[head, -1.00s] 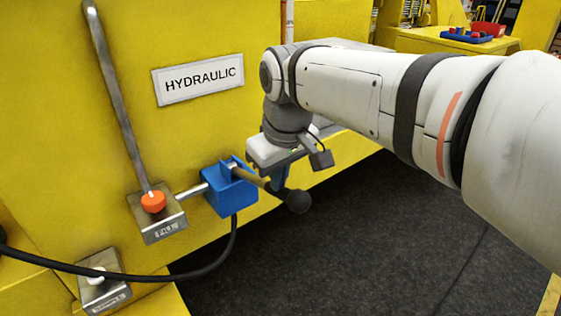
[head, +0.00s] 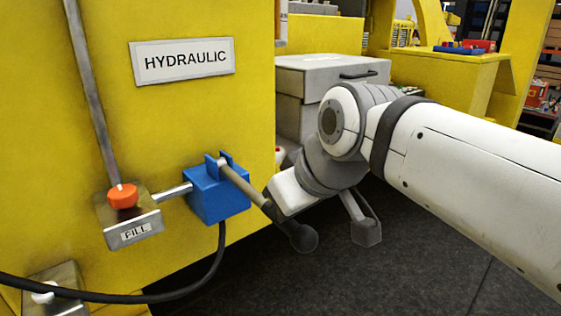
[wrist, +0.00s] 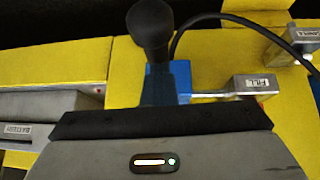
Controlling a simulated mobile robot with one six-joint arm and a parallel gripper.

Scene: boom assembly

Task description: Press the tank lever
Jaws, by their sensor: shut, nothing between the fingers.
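The tank lever (head: 246,188) is a tan rod with a black ball knob (head: 303,238). It sticks out of a blue block (head: 218,196) on the yellow panel and slopes down to the right. In the wrist view the knob (wrist: 150,28) stands large at the top centre, with the blue block (wrist: 182,76) behind. My gripper (wrist: 158,88) is shut and empty, close to the lever below the knob. In the head view its white body is just behind the lever's outer half and its fingertips are hidden. I cannot tell whether it touches the lever.
A FILL plate (head: 130,218) with an orange knob (head: 123,196) joins the block by a short pipe. A black hose (head: 200,275) hangs below. The HYDRAULIC sign (head: 182,62) is above. A grey box (head: 325,85) stands behind my arm. Dark floor lies clear below.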

